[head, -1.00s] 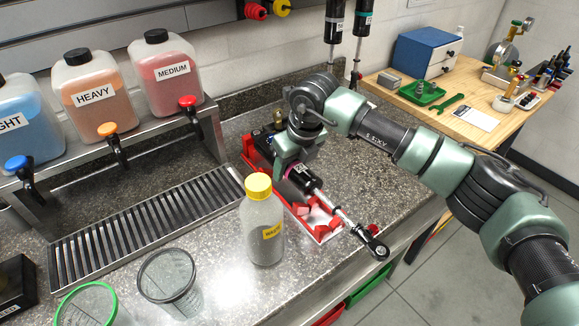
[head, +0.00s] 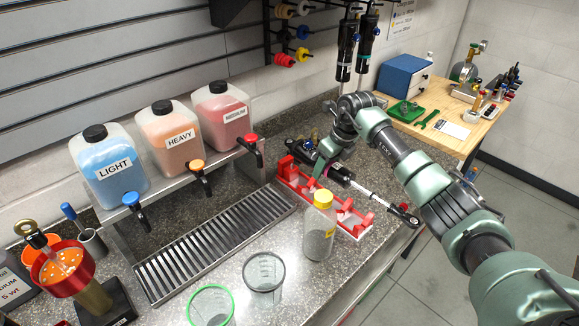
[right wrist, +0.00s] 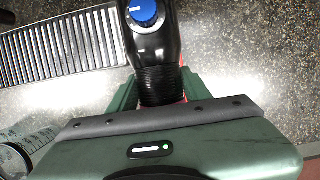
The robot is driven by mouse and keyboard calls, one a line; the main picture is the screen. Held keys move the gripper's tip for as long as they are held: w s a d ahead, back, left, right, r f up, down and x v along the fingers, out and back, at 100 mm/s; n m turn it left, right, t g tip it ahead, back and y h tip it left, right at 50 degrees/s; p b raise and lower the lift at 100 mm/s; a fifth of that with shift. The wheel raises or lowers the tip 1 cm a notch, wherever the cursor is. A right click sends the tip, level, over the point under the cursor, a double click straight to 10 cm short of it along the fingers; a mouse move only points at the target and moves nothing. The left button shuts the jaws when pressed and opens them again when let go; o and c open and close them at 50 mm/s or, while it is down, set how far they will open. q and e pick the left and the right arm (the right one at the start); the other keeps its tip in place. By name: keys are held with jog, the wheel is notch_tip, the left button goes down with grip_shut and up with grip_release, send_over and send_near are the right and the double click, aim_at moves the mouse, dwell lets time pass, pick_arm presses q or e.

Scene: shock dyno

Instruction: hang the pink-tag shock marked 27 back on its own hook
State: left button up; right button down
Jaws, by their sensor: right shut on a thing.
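A black shock (head: 361,188) with a silver shaft and a black eye end lies slantwise at or just above the red cradle (head: 294,183) on the counter. A bit of pink shows on it beside the fingers; I cannot read its number. My right gripper (head: 325,160) is shut on the shock's body. In the right wrist view the shock's black body (right wrist: 155,50), with a blue knob, sits between the green fingers (right wrist: 158,92). I cannot tell whether the shock touches the cradle. Two other shocks hang at the back wall (head: 347,48). My left gripper is out of view.
A yellow-capped bottle (head: 319,232) stands close in front of the cradle. Two clear cups (head: 264,278) stand nearer. Left are the fluid jugs (head: 167,138) over a drip grate (head: 215,240). A wooden bench (head: 455,110) is at the back right.

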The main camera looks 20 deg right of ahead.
jog(key=shift+d+r, duration=0.2)
jog(key=shift+r, duration=0.1)
jog(key=shift+s+r, duration=0.1)
jog(key=r, duration=0.1)
jog(key=r+t, duration=0.1)
jog(key=s+d+r+t+y+p, duration=0.1)
jog(key=shift+r, duration=0.4)
pick_arm(q)
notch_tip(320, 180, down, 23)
jog(key=b, duration=2.4)
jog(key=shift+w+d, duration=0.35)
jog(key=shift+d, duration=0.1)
pick_arm(e)
jog(key=s+d+r+t+y, duration=0.1)
jog(key=s+r+t+y, duration=0.2)
jog(key=r+t, duration=0.4)
jog(key=s+d+r+t+y, duration=0.2)
jog(key=s+r+t, duration=0.3)
jog(key=r, duration=0.6)
jog(key=t+y, duration=0.1)
jog(key=t, duration=0.1)
jog(key=shift+r+t, duration=0.4)
jog(key=shift+s+d, duration=0.1)
jog(key=shift+f, duration=0.1)
